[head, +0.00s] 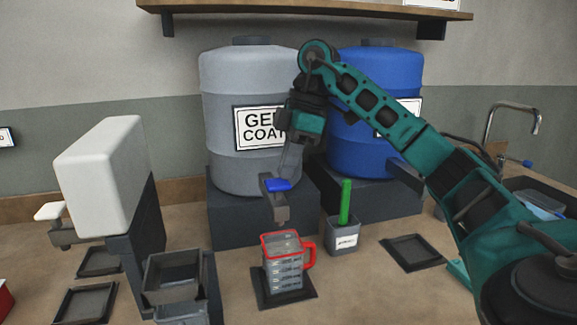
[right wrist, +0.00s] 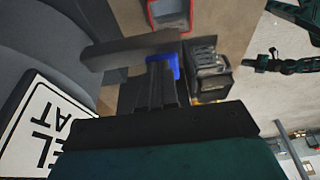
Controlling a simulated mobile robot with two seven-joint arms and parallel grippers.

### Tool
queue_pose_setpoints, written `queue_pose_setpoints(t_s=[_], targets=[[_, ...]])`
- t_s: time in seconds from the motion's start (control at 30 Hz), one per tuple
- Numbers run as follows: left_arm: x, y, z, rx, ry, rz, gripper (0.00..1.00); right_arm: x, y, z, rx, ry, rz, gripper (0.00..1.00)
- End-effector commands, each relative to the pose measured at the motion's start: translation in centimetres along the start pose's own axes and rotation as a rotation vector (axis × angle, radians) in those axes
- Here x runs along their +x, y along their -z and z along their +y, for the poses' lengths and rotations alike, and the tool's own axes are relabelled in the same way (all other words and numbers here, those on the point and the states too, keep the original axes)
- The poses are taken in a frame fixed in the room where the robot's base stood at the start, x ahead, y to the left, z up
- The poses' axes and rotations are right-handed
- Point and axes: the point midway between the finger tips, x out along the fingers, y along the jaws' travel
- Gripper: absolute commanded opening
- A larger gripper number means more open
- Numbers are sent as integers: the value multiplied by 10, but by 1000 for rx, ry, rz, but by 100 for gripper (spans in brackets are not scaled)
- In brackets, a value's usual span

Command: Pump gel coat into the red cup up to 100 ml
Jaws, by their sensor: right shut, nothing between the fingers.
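My right gripper (head: 289,162) is shut and empty, fingertips at the blue tap lever (head: 277,185); contact is unclear. In the right wrist view, what looks like my left gripper (right wrist: 256,63) is small and dark.
A blue drum (head: 370,75) stands right of the grey one. A small pot (head: 343,238) with a green-handled tool is right of the cup. A white dispenser (head: 100,175) and dark bins (head: 172,275) stand left. An empty dark tray (head: 412,252) lies right.

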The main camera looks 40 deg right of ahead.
Motion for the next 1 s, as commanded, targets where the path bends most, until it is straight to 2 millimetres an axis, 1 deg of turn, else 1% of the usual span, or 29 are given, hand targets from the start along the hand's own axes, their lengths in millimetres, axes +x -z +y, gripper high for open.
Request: queue_pose_setpoints(t_s=[0.27,0.37,0.5,0.57,0.87,1.0], targets=[[-1,-2,0,-1,0,-5,0,1,0,0,0,0,0,0],[1,-6,1,-1,0,-5,0,9,-3,0,1,2,-2,0],[5,-12,1,-1,0,-5,0,31,-10,0,2,4,-3,0],[5,-13,1,-1,0,-5,0,36,-11,0,1,3,-2,0],[5,-11,0,-2,1,-5,0,37,-11,0,0,7,-4,0],[2,-8,0,-2,1,-5,0,33,-11,0,0,8,-5,0]])
